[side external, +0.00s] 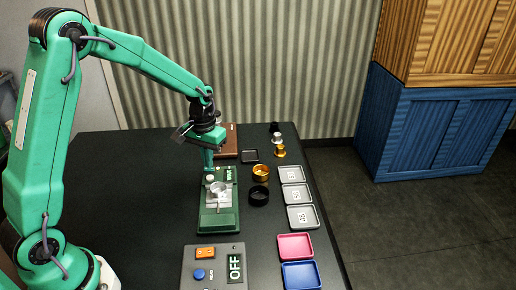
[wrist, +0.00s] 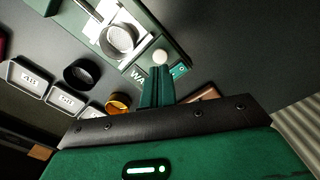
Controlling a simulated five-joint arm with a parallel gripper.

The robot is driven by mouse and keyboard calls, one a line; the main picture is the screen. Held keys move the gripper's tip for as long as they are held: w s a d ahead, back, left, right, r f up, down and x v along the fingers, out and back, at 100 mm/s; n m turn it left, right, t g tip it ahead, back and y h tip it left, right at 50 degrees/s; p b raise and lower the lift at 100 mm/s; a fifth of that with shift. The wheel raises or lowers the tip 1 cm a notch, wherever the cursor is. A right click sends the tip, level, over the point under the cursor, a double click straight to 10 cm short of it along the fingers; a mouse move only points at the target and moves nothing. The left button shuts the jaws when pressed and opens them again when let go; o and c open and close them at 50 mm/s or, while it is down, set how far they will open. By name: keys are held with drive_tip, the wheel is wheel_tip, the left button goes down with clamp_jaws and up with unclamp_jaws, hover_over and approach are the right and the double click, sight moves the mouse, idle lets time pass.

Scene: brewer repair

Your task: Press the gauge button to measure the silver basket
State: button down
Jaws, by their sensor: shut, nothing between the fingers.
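The green gauge (side external: 219,222) stands on the dark table, with the silver basket (side external: 219,188) resting on its pale plate. The silver basket also shows at the top of the wrist view (wrist: 118,40). The white round gauge button (wrist: 159,57) is at the back of the gauge, beside a small display (wrist: 138,74) that reads "WA…", the rest covered by my fingers. My gripper (side external: 208,171) is shut and empty, pointing down just above the button. In the wrist view my fingertips (wrist: 158,72) are close to the button; I cannot tell whether they touch.
A gold basket (side external: 261,172) and a black basket (side external: 259,195) stand right of the gauge. Beyond them are numbered grey trays (side external: 302,226), then a pink tray (side external: 295,256) and a blue tray (side external: 300,285). A control box (side external: 210,254) reading "OFF" is in front. The table's left is clear.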

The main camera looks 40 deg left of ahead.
sight(209, 178)
drive_tip(key=shift+r, duration=3)
drive_tip(key=s+d+r+m+t, duration=0.1)
drive_tip(key=s+r, duration=0.4)
drive_tip(key=s, duration=0.6)
drive_tip(key=s+d+r+m+t, duration=0.2)
drive_tip(key=s+d+r+t, duration=0.2)
drive_tip(key=s, duration=0.6)
wheel_tip(209, 178, up, 2)
drive_tip(key=shift+s+d+r+t, duration=0.2)
drive_tip(key=shift+s+r+t, duration=0.05)
drive_tip(key=shift+s+t, duration=0.1)
